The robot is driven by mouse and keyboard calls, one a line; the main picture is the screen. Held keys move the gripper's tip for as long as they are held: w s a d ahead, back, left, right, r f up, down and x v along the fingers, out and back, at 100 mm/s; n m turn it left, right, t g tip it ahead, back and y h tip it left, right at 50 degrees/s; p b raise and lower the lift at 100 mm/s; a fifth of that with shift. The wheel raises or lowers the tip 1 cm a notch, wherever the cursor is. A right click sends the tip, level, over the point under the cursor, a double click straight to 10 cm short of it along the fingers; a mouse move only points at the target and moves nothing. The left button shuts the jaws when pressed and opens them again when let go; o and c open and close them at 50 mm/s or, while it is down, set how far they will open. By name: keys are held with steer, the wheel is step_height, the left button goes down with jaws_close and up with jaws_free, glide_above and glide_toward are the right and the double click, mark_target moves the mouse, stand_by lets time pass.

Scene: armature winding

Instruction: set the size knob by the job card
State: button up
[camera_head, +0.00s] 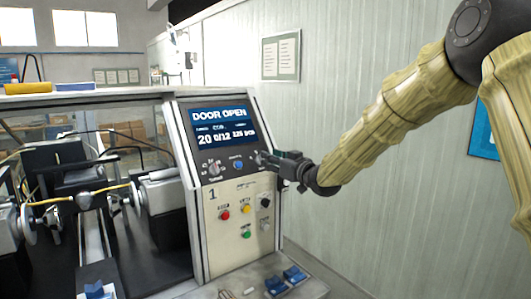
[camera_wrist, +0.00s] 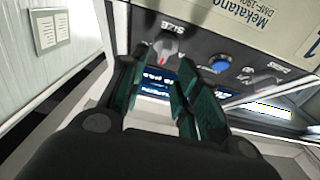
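The grey size knob (camera_wrist: 166,46), with a small red mark and the label SIZE beside it, shows in the wrist view just past my fingertips. My gripper (camera_wrist: 158,74) is open, its dark green fingers apart and pointing at the panel. I see no contact with the knob. In the head view my gripper (camera_head: 268,159) is at the right side of the control panel and hides most of the knob. The screen (camera_head: 221,126) reads DOOR OPEN and 20 0/12. Papers on a wall board (camera_head: 281,55) are too small to read; I cannot tell whether one is the job card.
Another knob (camera_head: 213,169) and a blue button (camera_head: 238,164) sit left of my gripper. Red (camera_head: 225,215), yellow (camera_head: 246,209) and green (camera_head: 246,233) buttons are below. The winding machine's open bay lies left. Blue parts (camera_head: 287,279) lie on the front ledge.

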mark_target(261, 159)
steer(key=p+x, duration=0.1)
steer(key=x, duration=0.2)
steer(key=shift+w+a, duration=0.25)
steer(key=shift+w, duration=0.05)
steer(key=c, duration=0.7)
